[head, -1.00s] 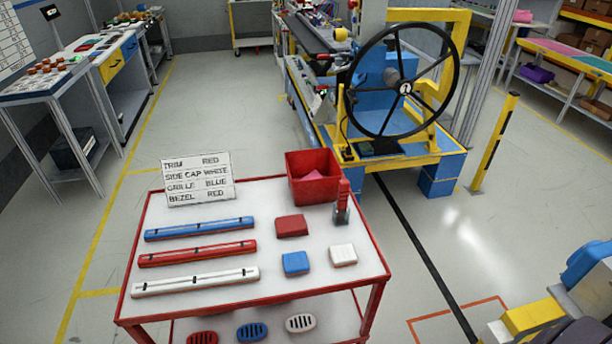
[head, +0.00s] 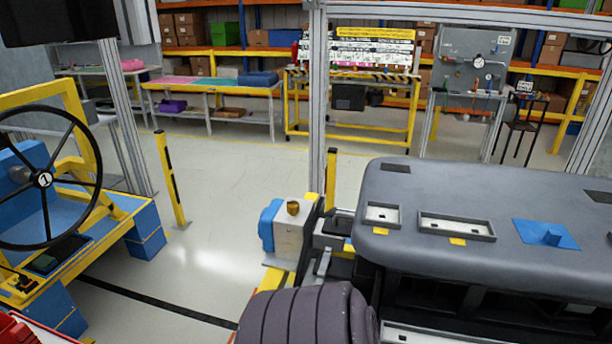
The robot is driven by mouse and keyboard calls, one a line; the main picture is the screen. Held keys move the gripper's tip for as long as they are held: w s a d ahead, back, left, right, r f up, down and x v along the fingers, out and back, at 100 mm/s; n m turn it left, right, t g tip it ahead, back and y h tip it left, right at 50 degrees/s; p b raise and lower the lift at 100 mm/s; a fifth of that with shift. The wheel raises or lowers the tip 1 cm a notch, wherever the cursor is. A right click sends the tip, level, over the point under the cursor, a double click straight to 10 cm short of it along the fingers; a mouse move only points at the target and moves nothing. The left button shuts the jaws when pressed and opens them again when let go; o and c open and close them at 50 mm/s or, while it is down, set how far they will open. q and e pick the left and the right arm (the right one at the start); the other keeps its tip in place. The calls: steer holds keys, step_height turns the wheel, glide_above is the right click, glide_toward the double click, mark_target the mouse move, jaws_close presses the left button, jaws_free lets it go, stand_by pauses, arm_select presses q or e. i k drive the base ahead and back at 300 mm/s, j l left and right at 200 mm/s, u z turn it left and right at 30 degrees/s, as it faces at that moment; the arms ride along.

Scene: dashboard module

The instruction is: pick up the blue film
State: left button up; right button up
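The blue film (head: 530,229) is a thin blue sheet with a raised tab near its middle. It lies flat on the top of the grey dashboard module (head: 450,190), toward the right side of the head view. Neither of my grippers shows in the head view.
Two framed recesses, a small one (head: 383,215) and a longer one (head: 456,227), sit left of the film. A metal post (head: 317,110) stands behind the dashboard. A steering wheel rig (head: 43,180) is at left. Open floor (head: 215,235) lies between.

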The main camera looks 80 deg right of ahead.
mark_target(534, 232)
steer(key=z, duration=4.1)
steer(key=i+l+u, duration=0.4)
steer(key=l, duration=0.15)
